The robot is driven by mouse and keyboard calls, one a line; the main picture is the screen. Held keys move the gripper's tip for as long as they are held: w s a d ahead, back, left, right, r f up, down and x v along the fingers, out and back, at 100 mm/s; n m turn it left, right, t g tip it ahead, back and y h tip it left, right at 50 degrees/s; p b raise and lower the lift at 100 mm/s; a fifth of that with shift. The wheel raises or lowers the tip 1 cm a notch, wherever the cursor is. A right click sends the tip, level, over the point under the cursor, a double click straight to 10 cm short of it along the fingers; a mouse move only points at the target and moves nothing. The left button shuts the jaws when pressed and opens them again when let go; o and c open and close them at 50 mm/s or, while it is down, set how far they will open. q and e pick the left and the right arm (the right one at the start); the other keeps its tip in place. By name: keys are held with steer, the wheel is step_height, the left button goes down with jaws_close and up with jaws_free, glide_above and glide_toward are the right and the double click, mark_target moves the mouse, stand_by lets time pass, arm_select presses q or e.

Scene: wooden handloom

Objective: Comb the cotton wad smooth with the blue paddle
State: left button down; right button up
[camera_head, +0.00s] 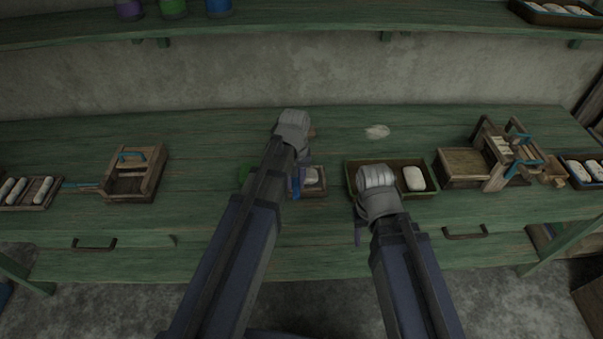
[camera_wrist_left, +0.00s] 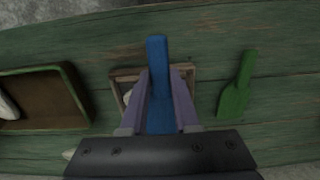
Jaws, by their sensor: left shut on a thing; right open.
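My left gripper (camera_wrist_left: 160,88) is shut on the blue paddle (camera_wrist_left: 157,50), which also shows in the head view (camera_head: 296,187). The paddle is over a small wooden frame (camera_wrist_left: 120,75); whether it touches anything inside cannot be told. A white cotton wad (camera_head: 311,177) lies in this frame, which also shows in the head view (camera_head: 322,189). In the left wrist view the wad is mostly hidden behind the gripper and paddle. My right gripper (camera_head: 359,230) is open, low at the front left of the green tray; its fingers are only partly visible.
A green paddle (camera_wrist_left: 236,86) lies beside the frame. A green-rimmed tray (camera_head: 432,188) with a white block (camera_head: 414,178) stands on the other side. A white tuft (camera_head: 377,131) lies behind it. Wooden devices stand at left (camera_head: 148,180) and right (camera_head: 490,170). The back middle bench is mostly clear.

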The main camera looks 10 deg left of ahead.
arm_select(q)
steer(key=shift+r+p, duration=2.05)
steer(key=shift+r, duration=0.4)
steer(key=shift+r+p, duration=0.6)
steer(key=shift+f, duration=0.15)
step_height(320, 180, down, 7)
steer(key=b, duration=0.7)
steer(key=shift+f+b, duration=0.2)
steer(key=shift+b, duration=0.15)
steer(key=shift+f+b, duration=0.3)
steer(key=shift+d, duration=0.1)
